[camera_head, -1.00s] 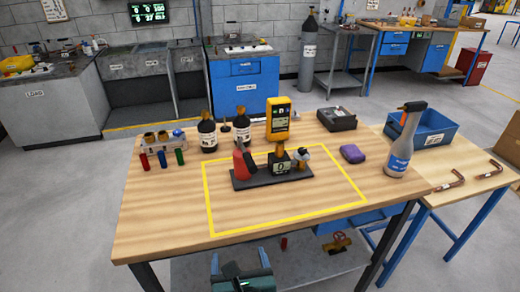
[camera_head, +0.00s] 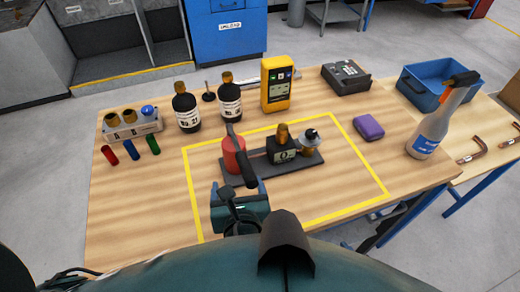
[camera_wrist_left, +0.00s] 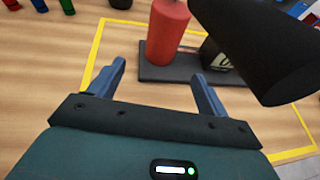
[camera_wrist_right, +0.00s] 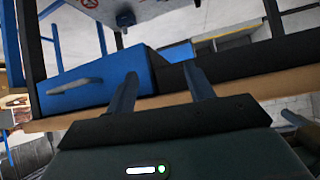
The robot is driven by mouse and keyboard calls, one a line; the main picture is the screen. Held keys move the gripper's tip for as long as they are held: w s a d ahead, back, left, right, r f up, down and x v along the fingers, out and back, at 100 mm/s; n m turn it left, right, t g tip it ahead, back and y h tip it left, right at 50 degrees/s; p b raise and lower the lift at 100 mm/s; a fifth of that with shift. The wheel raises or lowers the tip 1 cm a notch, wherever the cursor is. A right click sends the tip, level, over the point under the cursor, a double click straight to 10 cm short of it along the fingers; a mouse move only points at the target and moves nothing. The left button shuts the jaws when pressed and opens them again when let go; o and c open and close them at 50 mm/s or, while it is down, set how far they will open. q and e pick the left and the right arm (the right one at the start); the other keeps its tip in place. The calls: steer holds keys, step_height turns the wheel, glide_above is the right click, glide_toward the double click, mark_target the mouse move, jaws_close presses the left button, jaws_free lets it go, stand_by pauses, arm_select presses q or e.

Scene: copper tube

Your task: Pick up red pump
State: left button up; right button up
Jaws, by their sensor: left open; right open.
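The red pump (camera_head: 234,156) is a red cylinder with a black handle (camera_head: 240,158) slanting out toward me. It stands upright on the left end of a dark base plate (camera_head: 303,162) inside the yellow outline. My left gripper (camera_head: 239,190) is open and empty, over the table just in front of the pump. In the left wrist view, the red cylinder (camera_wrist_left: 166,32) is beyond the open fingers (camera_wrist_left: 160,76), and the black handle looms at the upper right. My right gripper (camera_wrist_right: 161,72) is open and empty in its wrist view, facing the table edge; I cannot make it out in the head view.
Behind are two dark bottles (camera_head: 187,108) and a yellow meter (camera_head: 278,90). A spray bottle (camera_head: 430,130) and purple item (camera_head: 369,128) stand right. Coloured tubes (camera_head: 131,150) lie left. The outline's front is mostly bare.

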mark_target(237, 167)
arm_select(q)
steer(key=x, duration=1)
steer(key=shift+w+f, duration=0.15)
steer(key=shift+c, duration=0.6)
jaws_close()
steer(key=shift+w+d+r, duration=0.15)
steer(key=shift+w+r, duration=0.05)
steer(key=shift+r, duration=0.15)
